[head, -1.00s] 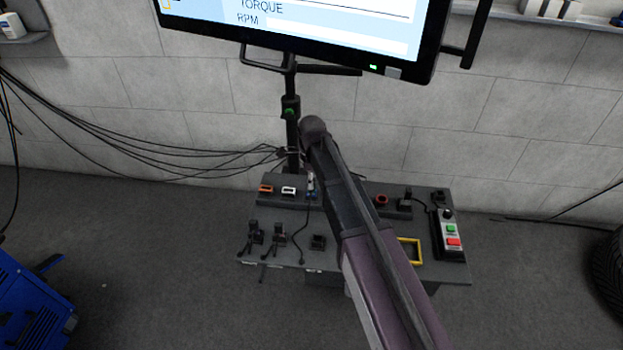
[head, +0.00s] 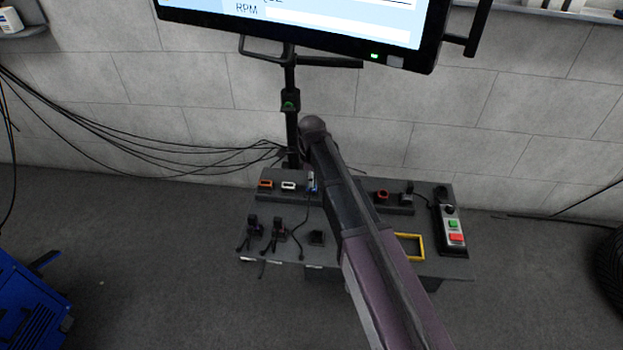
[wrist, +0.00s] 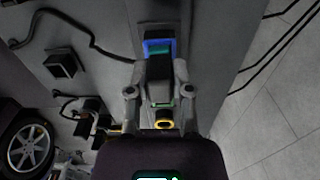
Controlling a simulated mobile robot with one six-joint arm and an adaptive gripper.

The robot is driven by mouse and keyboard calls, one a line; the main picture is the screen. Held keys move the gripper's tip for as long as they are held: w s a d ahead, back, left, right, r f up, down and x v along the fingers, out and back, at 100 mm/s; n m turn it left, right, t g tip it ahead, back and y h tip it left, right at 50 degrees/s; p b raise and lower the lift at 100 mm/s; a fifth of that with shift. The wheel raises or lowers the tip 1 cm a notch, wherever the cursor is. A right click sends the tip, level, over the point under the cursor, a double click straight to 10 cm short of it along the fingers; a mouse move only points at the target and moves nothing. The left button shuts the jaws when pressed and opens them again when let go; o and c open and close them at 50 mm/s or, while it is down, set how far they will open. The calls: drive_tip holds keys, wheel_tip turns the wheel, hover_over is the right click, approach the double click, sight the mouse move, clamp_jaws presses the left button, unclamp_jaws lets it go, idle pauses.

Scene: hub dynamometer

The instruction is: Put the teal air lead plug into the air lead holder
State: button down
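In the wrist view, my gripper (wrist: 160,82) has its two fingers close on either side of a dark plug with a teal band, the teal air lead plug (wrist: 160,103). It appears shut on the plug. A blue-framed holder (wrist: 160,47), likely the air lead holder, is just beyond the plug's front. I cannot tell whether the plug is inside it or only in front. A black cable runs to this spot from the left. In the head view, the blue holder (head: 311,180) is on the panel's back rail; my arm hides most of the gripper.
An orange holder (head: 265,185) and a white holder (head: 288,186) stand left of the blue one. A red holder (head: 381,195) is to the right. A yellow frame (head: 409,247) and button box (head: 453,230) lie right.

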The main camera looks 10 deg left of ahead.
drive_tip(key=shift+r, duration=0.1)
drive_tip(key=shift+r+p, duration=1.85)
drive_tip(key=shift+p, duration=0.15)
drive_tip(key=shift+r, duration=0.15)
drive_tip(key=shift+s, duration=0.15)
drive_tip(key=s+d, duration=0.3)
drive_tip(key=s, duration=1.2)
drive_tip(key=shift+d, duration=0.4)
idle(2.0)
drive_tip(key=shift+s, duration=0.1)
drive_tip(key=shift+f, duration=0.2)
drive_tip(key=shift+f+b, duration=1.75)
drive_tip(key=shift+b, duration=0.1)
